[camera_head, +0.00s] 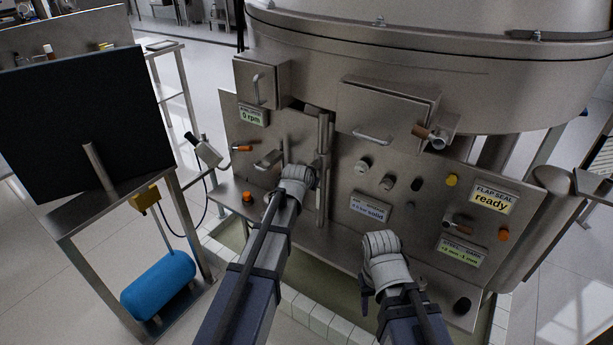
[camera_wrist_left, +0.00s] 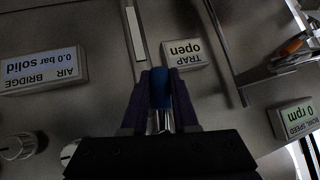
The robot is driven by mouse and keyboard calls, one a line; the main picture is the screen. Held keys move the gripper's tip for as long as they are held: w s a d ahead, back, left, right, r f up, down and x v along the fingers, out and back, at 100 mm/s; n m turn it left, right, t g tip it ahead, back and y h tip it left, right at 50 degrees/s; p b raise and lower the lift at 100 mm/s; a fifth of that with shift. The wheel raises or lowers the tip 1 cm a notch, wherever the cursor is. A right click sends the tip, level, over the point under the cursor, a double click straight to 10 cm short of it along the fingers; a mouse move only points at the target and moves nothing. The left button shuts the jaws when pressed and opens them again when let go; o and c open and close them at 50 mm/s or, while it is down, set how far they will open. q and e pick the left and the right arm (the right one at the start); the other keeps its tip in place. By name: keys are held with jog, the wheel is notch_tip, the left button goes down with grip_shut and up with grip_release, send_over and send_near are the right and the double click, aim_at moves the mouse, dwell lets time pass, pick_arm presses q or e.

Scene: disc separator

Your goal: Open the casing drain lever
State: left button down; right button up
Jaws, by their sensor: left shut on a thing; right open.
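My left gripper (camera_head: 300,172) reaches to the middle of the grey machine panel (camera_head: 345,155), beside the vertical rails. In the left wrist view its dark fingers are shut on a blue lever grip (camera_wrist_left: 160,88), just below the upside-down label reading "TRAP open" (camera_wrist_left: 185,54). The gripper hides this grip in the head view. I cannot read a casing drain label, so I cannot tell whether this is the casing drain lever. My right gripper (camera_head: 382,243) is open in front of the lower panel, and its fingertips are hard to see.
A brown-ended handle (camera_head: 424,131) juts out above. A stand with a dark screen (camera_head: 85,120) and a blue tank (camera_head: 158,285) is at left.

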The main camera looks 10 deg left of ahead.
pick_arm(q)
jog(key=shift+s+d+f+n+g+h, duration=0.1)
jog(key=shift+s+d+n+g+h, duration=0.05)
jog(key=shift+d+n+h, duration=0.15)
jog(key=shift+s+d+n+g+h, duration=0.1)
jog(key=shift+d+g+h, duration=0.1)
jog(key=shift+h, duration=0.2)
jog(key=shift+d+p, duration=0.1)
jog(key=shift+p, duration=0.2)
jog(key=c, duration=0.7)
grip_release()
jog(key=p+v, duration=0.5)
jog(key=v, duration=0.2)
jog(key=shift+s+r, duration=0.25)
jog(key=shift+r, duration=0.05)
